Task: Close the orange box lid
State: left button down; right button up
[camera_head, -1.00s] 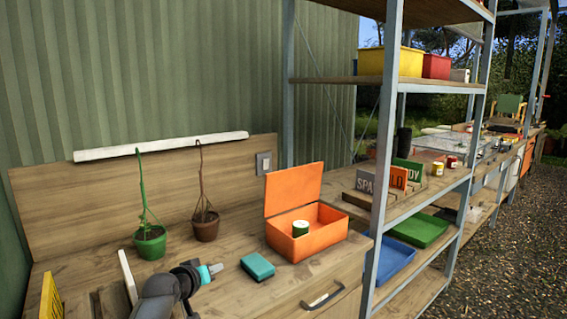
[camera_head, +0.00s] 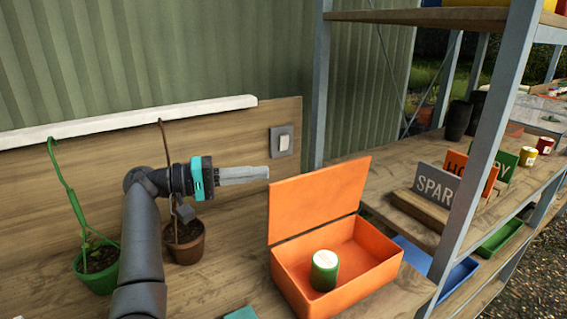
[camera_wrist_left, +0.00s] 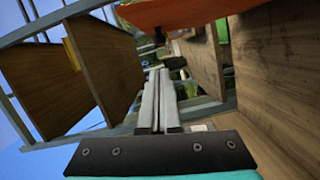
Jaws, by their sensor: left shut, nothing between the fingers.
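The orange box (camera_head: 345,277) stands on the wooden workbench with its orange lid (camera_head: 318,199) open, raised and leaning back a little. A green tin with a pale top (camera_head: 324,270) is inside the box. My left gripper (camera_head: 266,172) is shut and empty, in the air to the left of the lid, close to its upper left corner. Its fingers point right. In the left wrist view the shut fingers (camera_wrist_left: 158,75) show, and the orange lid (camera_wrist_left: 180,12) spans the top edge. My right gripper is not in view.
A metal-post shelf (camera_head: 497,150) with signs stands right of the box. A green pot (camera_head: 100,280) and a brown pot (camera_head: 187,250) with plants stand left, by my arm. A teal block (camera_head: 241,314) lies at the bottom edge. A wall switch (camera_head: 283,141) is behind.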

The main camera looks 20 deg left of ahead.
aim_at(316, 195)
pick_arm(q)
jog(key=x, duration=0.9)
jog(key=shift+d, duration=0.2)
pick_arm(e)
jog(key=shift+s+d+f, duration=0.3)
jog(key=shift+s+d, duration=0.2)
pick_arm(q)
jog(key=shift+s, duration=0.1)
